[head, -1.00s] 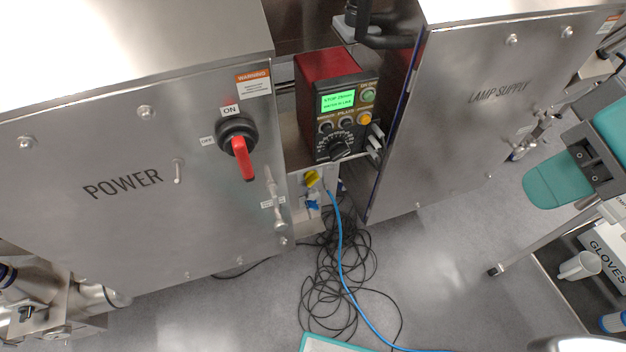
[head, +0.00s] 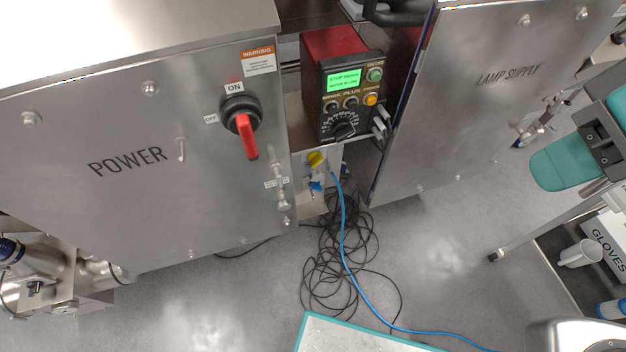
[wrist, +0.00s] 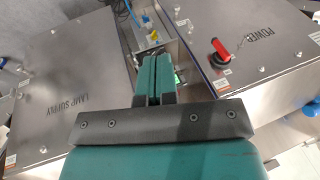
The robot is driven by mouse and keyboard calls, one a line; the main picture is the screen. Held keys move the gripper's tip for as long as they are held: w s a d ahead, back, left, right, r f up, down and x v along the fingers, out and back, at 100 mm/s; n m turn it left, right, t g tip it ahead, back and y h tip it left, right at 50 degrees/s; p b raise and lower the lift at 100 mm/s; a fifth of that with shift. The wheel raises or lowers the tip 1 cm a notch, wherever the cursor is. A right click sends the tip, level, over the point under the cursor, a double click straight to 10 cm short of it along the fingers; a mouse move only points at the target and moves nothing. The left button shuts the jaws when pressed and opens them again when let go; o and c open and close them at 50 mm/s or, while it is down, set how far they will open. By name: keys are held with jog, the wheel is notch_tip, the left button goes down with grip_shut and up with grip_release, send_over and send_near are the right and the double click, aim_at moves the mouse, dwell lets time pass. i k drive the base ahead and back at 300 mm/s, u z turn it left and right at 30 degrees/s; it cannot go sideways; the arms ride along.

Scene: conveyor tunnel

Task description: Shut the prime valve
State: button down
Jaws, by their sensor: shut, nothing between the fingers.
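Between the two cabinets, a small pale panel carries a yellow valve handle (head: 315,159) and a blue valve handle (head: 315,186) below it. Their labels are too small to read, so I cannot tell which is the prime valve. The yellow handle also shows in the wrist view (wrist: 152,38), with blue parts beyond it. My gripper (wrist: 158,60) is shut and empty, its teal fingers pressed together. In the wrist view its tips lie just below the valve panel in the picture, with no visible contact on a handle. I cannot make out my gripper in the head view.
The POWER cabinet (head: 110,205), with a red switch handle (head: 246,137), stands left. The LAMP SUPPLY cabinet (head: 450,130) stands right. A red-sided control box (head: 328,60) sits above the valves. A blue hose (head: 345,245) and black cables (head: 330,270) lie below.

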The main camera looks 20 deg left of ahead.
aim_at(316, 158)
jog(key=k, duration=0.5)
jog(key=z, duration=1.05)
jog(key=i, duration=0.7)
jog(key=u, duration=1.15)
